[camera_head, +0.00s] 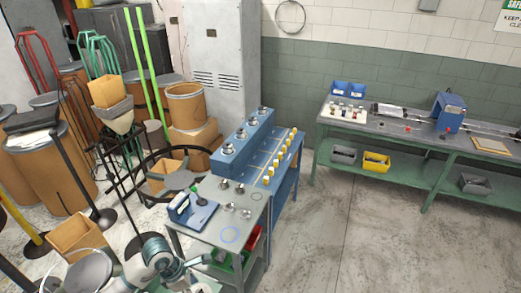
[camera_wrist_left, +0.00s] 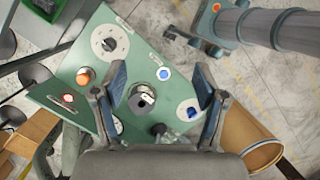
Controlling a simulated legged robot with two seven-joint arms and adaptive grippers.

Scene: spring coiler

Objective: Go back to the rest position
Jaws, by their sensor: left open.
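In the left wrist view my left gripper (camera_wrist_left: 161,75) is open, its two fingers apart with nothing between the pads. Behind the fingers is a green control panel (camera_wrist_left: 66,87) with a dial (camera_wrist_left: 110,41), an orange button (camera_wrist_left: 86,76), a red button (camera_wrist_left: 69,98), a blue button (camera_wrist_left: 164,73) and a metal knob (camera_wrist_left: 141,98). The knob appears between the fingers; I cannot tell how far it is from them. In the head view my left arm (camera_head: 157,254) is low at the left, and its gripper is not clear. My right gripper is not in view.
A grey-topped table (camera_head: 212,211) stands close by my left arm, with a blue bench (camera_head: 263,158) behind it. Drums (camera_head: 185,105), stands and boxes (camera_head: 78,238) crowd the left. A green workbench (camera_head: 366,132) lines the back wall. Floor (camera_head: 345,235) at right is clear.

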